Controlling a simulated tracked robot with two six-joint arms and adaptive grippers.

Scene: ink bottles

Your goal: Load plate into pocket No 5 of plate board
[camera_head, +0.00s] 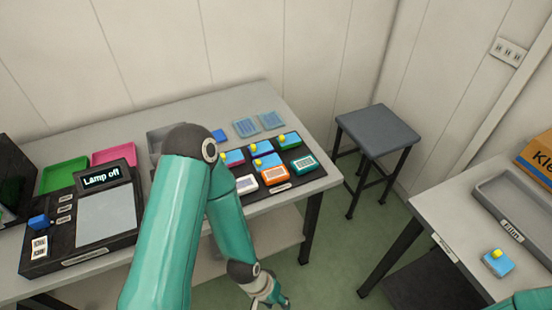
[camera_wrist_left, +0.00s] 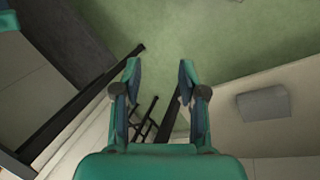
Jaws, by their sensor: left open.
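The black plate board (camera_head: 292,182) lies on the long table with several coloured blocks in it, including an orange one (camera_head: 274,175), a green one (camera_head: 304,163) and blue ones with yellow knobs. Pocket numbers are too small to read. A light blue plate with a yellow knob (camera_head: 498,263) lies on the right table. My left gripper (camera_head: 272,301) is low in front of the long table, apart from board and plate. It is open and empty in the left wrist view (camera_wrist_left: 160,66). My right gripper is outside the views.
A grey tray (camera_head: 484,190) and an orange box (camera_head: 540,158) stand on the right table. A stool (camera_head: 377,130) stands between the tables. A lamp device (camera_head: 82,222), green tray (camera_head: 63,175) and pink tray (camera_head: 114,155) are at left.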

